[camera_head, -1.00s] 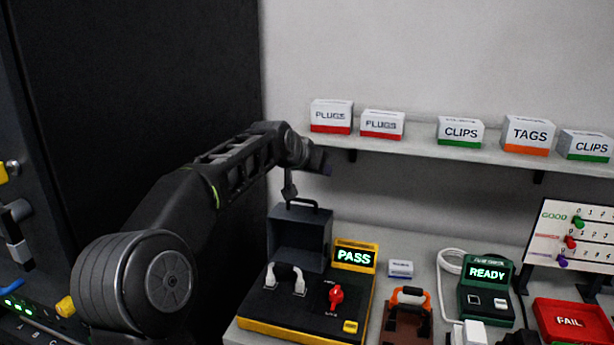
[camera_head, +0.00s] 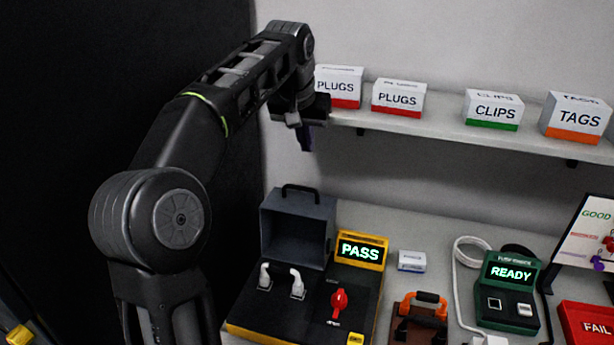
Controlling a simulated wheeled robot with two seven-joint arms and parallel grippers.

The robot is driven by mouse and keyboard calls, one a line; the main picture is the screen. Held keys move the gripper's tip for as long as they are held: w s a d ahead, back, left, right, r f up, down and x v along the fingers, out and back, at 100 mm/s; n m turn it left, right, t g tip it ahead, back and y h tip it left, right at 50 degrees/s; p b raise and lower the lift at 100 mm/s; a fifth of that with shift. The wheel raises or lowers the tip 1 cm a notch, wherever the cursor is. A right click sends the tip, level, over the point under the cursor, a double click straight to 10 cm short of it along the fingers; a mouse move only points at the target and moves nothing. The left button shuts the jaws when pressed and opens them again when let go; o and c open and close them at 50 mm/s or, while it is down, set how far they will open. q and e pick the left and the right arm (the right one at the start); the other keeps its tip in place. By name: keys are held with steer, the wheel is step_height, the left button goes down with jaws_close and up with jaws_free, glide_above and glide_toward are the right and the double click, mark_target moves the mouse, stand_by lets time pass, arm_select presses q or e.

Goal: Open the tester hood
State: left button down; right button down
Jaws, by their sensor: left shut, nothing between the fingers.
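The tester (camera_head: 262,329) is a black and yellow unit at the lower middle of the head view. Its grey hood (camera_head: 299,232) stands raised at the back, with its hollow inside facing front and a dark handle (camera_head: 301,188) on top. Two white plugs (camera_head: 297,283) show in the uncovered front area. A yellow-framed display (camera_head: 360,250) beside the hood reads PASS. My left gripper (camera_head: 306,146) is shut and empty, pointing down above the hood, apart from its handle. My right gripper is not in view.
A wall shelf (camera_head: 450,130) with boxes of plugs, clips and tags is close to the right of my left gripper. A red knob (camera_head: 339,300) is on the tester. A green READY unit (camera_head: 508,290) and a brown-orange clamp (camera_head: 420,315) stand to the right.

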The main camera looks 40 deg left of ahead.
arm_select(q)
steer(key=p, duration=0.1)
glide_above(307, 198)
steer(key=w+a, duration=0.1)
steer(key=w, duration=0.3)
step_height(307, 198, down, 9)
steer(key=s, duration=0.2)
steer(key=s+d, duration=0.1)
steer(key=shift+s+f, duration=0.1)
steer(key=shift+s, duration=0.3)
steer(key=shift+s+f, duration=0.1)
steer(key=shift+f, duration=0.05)
